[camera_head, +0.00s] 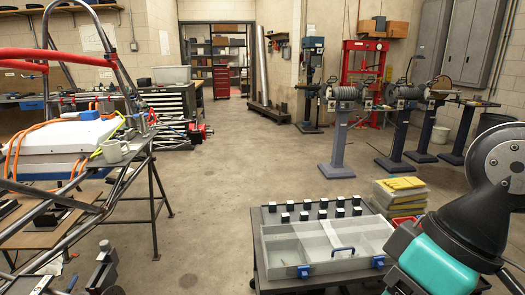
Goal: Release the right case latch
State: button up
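A grey case (283,257) with compartments and what looks like a clear lid lies flat on a low dark table (262,284) at the bottom centre-right. The right latch (378,262) is close to my teal and black arm, which fills the lower right corner. The left latch (304,272) is in plain view. Both latches look alike, too small to tell whether they are fastened. My gripper is not in view.
Several small black-and-white blocks (304,216) stand in rows behind the case. Stacked yellow boxes (402,187) sit behind its right side. The floor (235,170) between is clear; grinders on pedestals (339,137) stand farther back.

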aim_at(378, 261)
jog(key=z, duration=0.55)
jog(key=k, duration=0.65)
jog(key=u, duration=0.4)
jog(key=i, duration=0.5)
jog(key=u, duration=0.55)
jog(key=i, duration=1.1)
jog(key=z, duration=0.35)
